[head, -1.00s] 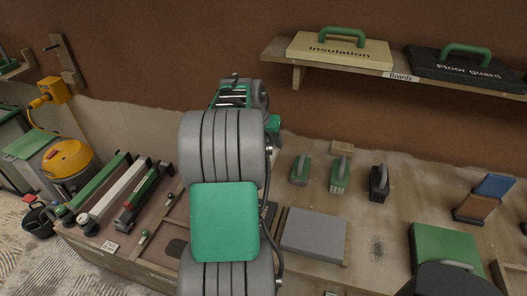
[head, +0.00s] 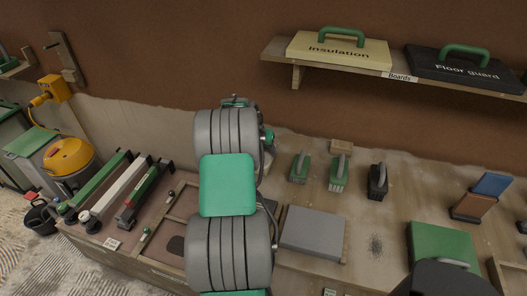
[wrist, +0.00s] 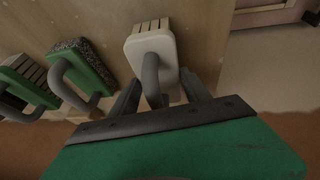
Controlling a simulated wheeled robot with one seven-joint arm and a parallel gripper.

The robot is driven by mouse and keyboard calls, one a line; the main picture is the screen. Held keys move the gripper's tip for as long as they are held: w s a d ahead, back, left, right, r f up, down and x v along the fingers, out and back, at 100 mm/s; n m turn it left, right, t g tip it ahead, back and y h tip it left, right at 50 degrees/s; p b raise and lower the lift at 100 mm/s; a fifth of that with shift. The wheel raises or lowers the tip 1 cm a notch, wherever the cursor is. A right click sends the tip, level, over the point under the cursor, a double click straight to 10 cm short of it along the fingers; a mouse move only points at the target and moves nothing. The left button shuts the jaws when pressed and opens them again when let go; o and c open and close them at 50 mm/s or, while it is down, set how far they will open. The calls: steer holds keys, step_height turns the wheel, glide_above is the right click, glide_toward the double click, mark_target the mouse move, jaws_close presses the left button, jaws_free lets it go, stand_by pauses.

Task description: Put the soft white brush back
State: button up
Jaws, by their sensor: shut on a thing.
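The soft white brush (wrist: 152,50) shows in the wrist view, with a pale body, a slotted end and a grey loop handle (wrist: 151,80). My gripper (wrist: 156,96) has its fingers on either side of that handle and is shut on it. The brush is over or on the pale bench top; I cannot tell whether it touches. In the head view my own arm hides the gripper and most or all of the brush.
Two green-bodied handled tools, one (head: 300,167) and another (head: 339,175), and a black one (head: 377,182) stand in a row on the bench. A grey slab (head: 313,231) lies in front. Above is a shelf (head: 400,77) with boards. A framed tray (head: 165,225) lies left.

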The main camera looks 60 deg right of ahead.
steer(key=o, duration=1.5)
steer(key=shift+c, duration=0.2)
steer(key=shift+r+p, duration=0.25)
steer(key=shift+p, duration=0.1)
steer(key=s+b+v, duration=0.1)
steer(key=b+v, duration=0.1)
steer(key=v, duration=1)
steer(key=w+a+r+n+t, duration=0.25)
steer(key=w+a+n, duration=0.25)
steer(key=w+a, duration=0.8)
steer(key=a+r+n+y, duration=0.15)
steer(key=a+n, duration=0.25)
steer(key=a, duration=1.3)
steer(key=s+a+f+n+t+y, duration=0.1)
steer(key=s+a+f+n, duration=0.1)
steer(key=a, duration=0.9)
steer(key=s+a+f+n+y, duration=0.2)
steer(key=s+a+n, duration=0.3)
steer(key=a, duration=0.6)
steer(key=shift+t, duration=0.35)
